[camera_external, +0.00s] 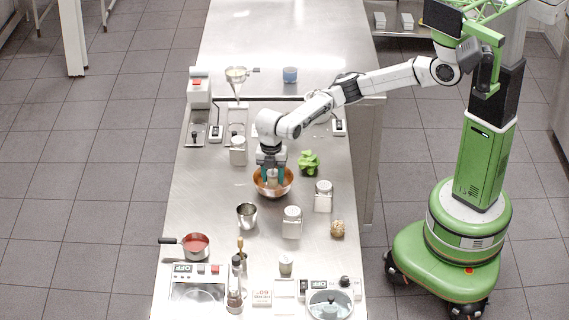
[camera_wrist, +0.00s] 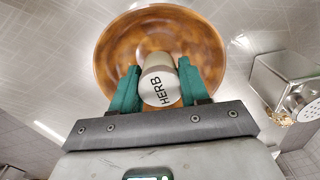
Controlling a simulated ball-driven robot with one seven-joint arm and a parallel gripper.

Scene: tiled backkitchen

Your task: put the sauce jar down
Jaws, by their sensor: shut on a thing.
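My gripper (camera_external: 271,172) is shut on a small cylindrical jar (camera_external: 272,178) over the copper-coloured bowl (camera_external: 259,189). In the wrist view the jar (camera_wrist: 159,86) sits between the green fingers, its white lid lettered "HERB" facing the camera. I see no sauce label on it. The bowl (camera_wrist: 112,55) lies behind the jar and looks otherwise empty. I cannot tell whether the jar touches the bowl's bottom. A similar small jar (camera_external: 286,265) stands near the front of the counter.
A metal cup (camera_external: 247,215), shaker jars (camera_external: 292,222) (camera_external: 323,197) (camera_external: 238,151) and green leaves (camera_external: 309,162) surround the bowl. A pan of red sauce (camera_external: 196,246) and a tall bottle (camera_external: 235,287) stand nearer the front.

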